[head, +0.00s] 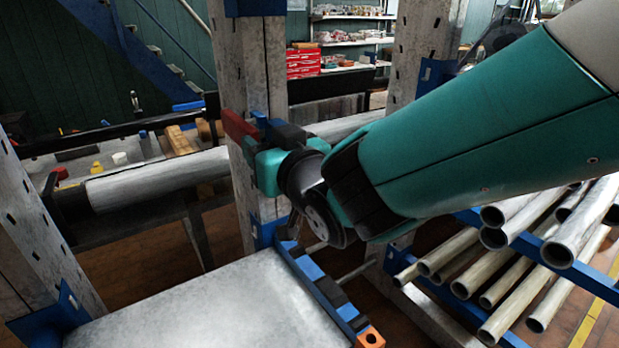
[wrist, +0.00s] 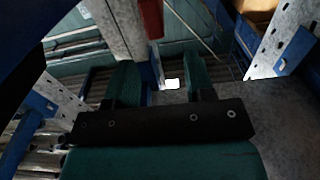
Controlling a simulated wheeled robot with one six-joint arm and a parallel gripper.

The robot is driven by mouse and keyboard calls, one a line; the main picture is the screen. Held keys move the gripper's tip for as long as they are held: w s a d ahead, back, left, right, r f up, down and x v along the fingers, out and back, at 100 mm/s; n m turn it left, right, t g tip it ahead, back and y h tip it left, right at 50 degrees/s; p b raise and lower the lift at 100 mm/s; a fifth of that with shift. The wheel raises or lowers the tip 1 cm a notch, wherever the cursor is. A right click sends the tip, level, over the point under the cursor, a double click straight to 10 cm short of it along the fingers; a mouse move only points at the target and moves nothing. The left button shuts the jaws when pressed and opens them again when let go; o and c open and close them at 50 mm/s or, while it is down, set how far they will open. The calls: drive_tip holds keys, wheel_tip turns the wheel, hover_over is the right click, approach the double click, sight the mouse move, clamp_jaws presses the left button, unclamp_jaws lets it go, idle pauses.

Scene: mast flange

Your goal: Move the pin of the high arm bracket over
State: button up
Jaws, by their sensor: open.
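A red part (head: 240,128), likely belonging to the high arm bracket, sticks out at the front of the pale steel upright (head: 253,62). A blue piece (head: 277,131) sits just right of it. My gripper (head: 262,160) is at the upright, just below and beside these parts. In the wrist view my gripper (wrist: 154,68) is open, its two teal fingers apart with the upright and a blue strip behind the gap. The red part (wrist: 151,18) shows beyond the fingertips, at the top. I cannot make out the pin itself; my gripper and wrist hide part of the bracket.
Below, a lower blue arm (head: 318,283) with an orange end block (head: 370,338) runs along a grey plate (head: 210,310). Several metal pipes (head: 510,250) lie on a rack at right. A thick grey tube (head: 155,180) lies at left. Another upright (head: 420,50) stands behind my arm.

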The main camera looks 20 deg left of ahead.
drive_tip(key=b+v, duration=0.3)
drive_tip(key=v, duration=0.6)
